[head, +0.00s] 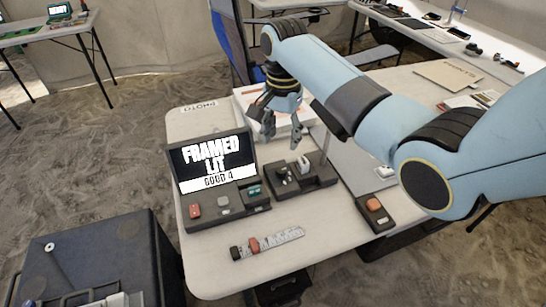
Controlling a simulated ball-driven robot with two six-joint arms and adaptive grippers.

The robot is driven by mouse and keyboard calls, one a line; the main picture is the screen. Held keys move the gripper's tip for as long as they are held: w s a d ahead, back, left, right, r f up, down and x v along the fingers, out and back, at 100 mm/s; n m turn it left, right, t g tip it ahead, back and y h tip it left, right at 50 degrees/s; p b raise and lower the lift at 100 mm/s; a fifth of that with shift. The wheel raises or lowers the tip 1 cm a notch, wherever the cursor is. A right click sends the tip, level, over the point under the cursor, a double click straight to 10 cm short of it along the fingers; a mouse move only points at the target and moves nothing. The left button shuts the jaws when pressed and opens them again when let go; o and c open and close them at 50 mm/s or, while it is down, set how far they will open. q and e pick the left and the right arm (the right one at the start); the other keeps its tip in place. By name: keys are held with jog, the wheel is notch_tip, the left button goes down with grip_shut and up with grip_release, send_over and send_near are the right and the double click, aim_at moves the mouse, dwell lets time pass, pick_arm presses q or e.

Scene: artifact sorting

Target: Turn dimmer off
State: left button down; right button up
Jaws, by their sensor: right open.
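My right gripper (283,132) points down from the blue arm, its jaws apart and empty. It hangs above the back of the table, behind a dark box with small knobs or switches (318,182). In front lies a pale marked strip with a red slider (254,245) and a dark end. I cannot tell for certain which control is the dimmer. The left gripper is out of view.
The white table (210,283) has free room at its front left. A dark case (100,245) stands left.

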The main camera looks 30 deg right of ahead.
send_over(281, 170)
notch_tip(281, 170, down, 5)
jog(key=shift+s+r+b, duration=0.1)
jog(key=shift+r+b, duration=0.05)
jog(key=shift+b, duration=0.15)
notch_tip(281, 170, down, 4)
jog(key=shift+f+b, duration=0.15)
jog(key=shift+b, duration=0.25)
jog(key=shift+f, duration=0.3)
jog(key=shift+d+f, duration=0.1)
jog(key=shift+f, duration=0.15)
jog(key=c, duration=0.6)
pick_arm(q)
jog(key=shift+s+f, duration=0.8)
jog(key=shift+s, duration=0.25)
pick_arm(e)
grip_shut()
